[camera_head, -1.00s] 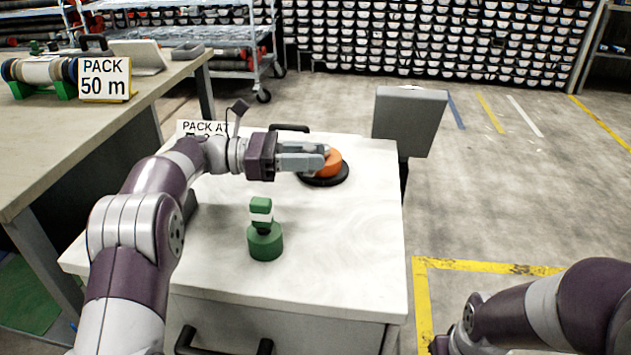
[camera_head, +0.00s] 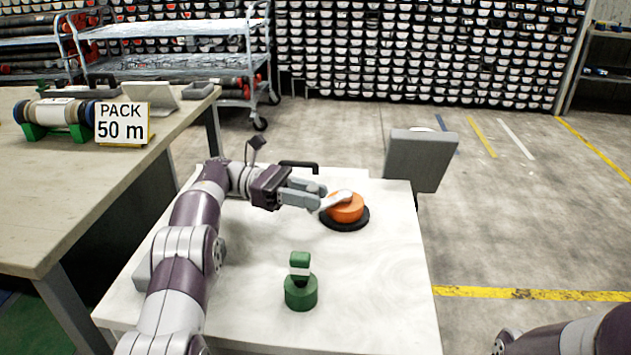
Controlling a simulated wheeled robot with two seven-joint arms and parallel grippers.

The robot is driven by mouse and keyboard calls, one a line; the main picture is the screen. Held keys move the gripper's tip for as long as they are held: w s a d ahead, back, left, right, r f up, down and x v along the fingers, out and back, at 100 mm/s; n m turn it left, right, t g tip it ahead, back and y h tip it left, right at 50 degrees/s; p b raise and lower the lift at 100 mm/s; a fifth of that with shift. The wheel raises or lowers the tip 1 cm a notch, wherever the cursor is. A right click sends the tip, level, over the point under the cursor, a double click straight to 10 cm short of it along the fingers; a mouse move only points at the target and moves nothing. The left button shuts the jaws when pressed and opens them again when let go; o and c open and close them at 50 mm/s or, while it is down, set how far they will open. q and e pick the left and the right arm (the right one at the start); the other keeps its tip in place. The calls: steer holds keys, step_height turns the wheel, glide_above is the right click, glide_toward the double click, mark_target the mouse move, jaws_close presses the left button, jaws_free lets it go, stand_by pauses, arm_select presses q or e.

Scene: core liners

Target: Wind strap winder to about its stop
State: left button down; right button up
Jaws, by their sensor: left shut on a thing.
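The strap winder is an orange drum (camera_head: 347,210) on a round black base (camera_head: 343,225), standing on the white cabinet top. A pale lever (camera_head: 338,200) lies across the drum's upper left side. My left gripper (camera_head: 319,200) reaches in from the left, its grey fingers shut on the outer end of this lever. The fingertips partly hide the lever's end. My right gripper is out of the picture; only part of my right arm shows at the bottom right.
A green knob-like piece (camera_head: 300,290) stands on the white cabinet top (camera_head: 380,310), nearer to me. A grey screen (camera_head: 418,160) stands at the cabinet's right. A bench (camera_head: 60,220) with a "PACK 50 m" sign (camera_head: 122,124) is on the left.

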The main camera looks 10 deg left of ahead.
arm_select(q)
steer(key=shift+w+r, duration=0.1)
steer(key=shift+r, duration=0.05)
stand_by(0.3)
steer(key=c, duration=0.9)
jaws_free()
steer(key=shift+d, duration=0.15)
steer(key=shift+c, duration=0.2)
steer(key=shift+w+d, duration=0.1)
steer(key=shift+d, duration=0.05)
steer(key=shift+r, duration=0.15)
steer(key=shift+g, duration=0.3)
steer(key=r+p, duration=0.1)
steer(key=r, duration=0.2)
steer(key=r+p, duration=0.1)
steer(key=shift+d+r+p, duration=0.2)
steer(key=shift+d+p, duration=0.05)
steer(key=shift+p, duration=0.05)
steer(key=s+d+r, duration=0.3)
steer(key=d+r, duration=0.3)
steer(key=d, duration=0.4)
steer(key=shift+s+d, duration=0.25)
steer(key=shift+s, duration=0.05)
